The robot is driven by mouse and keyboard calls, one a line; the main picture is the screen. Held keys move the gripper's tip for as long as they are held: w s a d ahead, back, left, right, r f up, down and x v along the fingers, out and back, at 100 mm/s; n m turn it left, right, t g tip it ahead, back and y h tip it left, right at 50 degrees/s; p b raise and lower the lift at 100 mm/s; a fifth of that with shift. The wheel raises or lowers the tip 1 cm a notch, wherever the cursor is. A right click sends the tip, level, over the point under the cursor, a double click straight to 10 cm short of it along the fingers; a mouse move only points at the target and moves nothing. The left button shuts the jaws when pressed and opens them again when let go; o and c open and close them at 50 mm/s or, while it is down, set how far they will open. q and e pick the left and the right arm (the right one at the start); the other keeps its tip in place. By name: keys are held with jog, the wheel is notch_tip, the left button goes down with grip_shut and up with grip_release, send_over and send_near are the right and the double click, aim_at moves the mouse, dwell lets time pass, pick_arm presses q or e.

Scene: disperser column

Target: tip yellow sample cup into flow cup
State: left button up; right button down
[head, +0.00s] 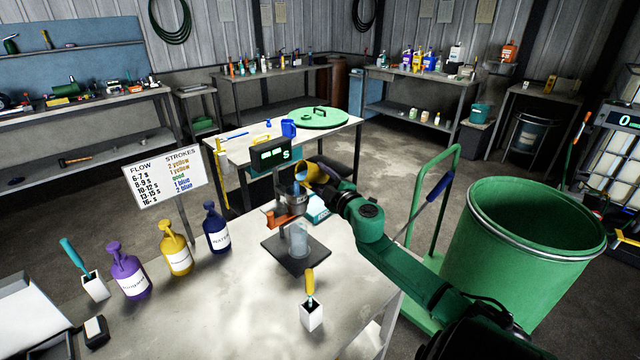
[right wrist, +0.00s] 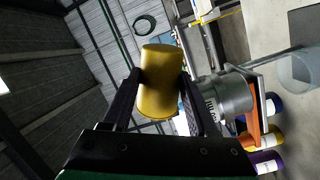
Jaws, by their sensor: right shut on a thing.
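The yellow sample cup (head: 311,174) is tilted above the flow cup, with its mouth toward the lower left. My right gripper (head: 322,172) is shut on it; the right wrist view shows the yellow cup (right wrist: 160,82) between both fingers. A light blue streak (head: 299,176) shows between the yellow cup's mouth and the flow cup, and looks like liquid. The grey metal flow cup (head: 291,203) stands upright on its stand; it also shows in the right wrist view (right wrist: 230,95). Its inside is hidden. My left gripper is not in view.
A clear beaker (head: 298,238) stands on the dark base plate (head: 292,262) below the flow cup. An orange part (head: 277,217) is beside the flow cup. Purple (head: 130,275), yellow (head: 176,250) and blue (head: 216,230) bottles stand left. A large green drum (head: 530,250) is right.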

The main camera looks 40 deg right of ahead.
aim_at(315, 167)
jog(key=r+n, duration=0.1)
jog(key=n, duration=0.1)
jog(key=a+r+n+p, duration=0.1)
jog(key=r+n, duration=0.1)
jog(key=n, duration=0.1)
jog(key=shift+w+p, duration=0.1)
jog(key=shift+p, duration=0.2)
jog(key=shift+w+a+r+n+p, duration=0.1)
jog(key=shift+a+r+n+p, duration=0.2)
jog(key=shift+n, duration=0.45)
jog(key=shift+a+r+n+p, duration=0.1)
jog(key=shift+r+n+p, duration=0.2)
jog(key=shift+n, duration=0.45)
jog(key=shift+r, duration=0.1)
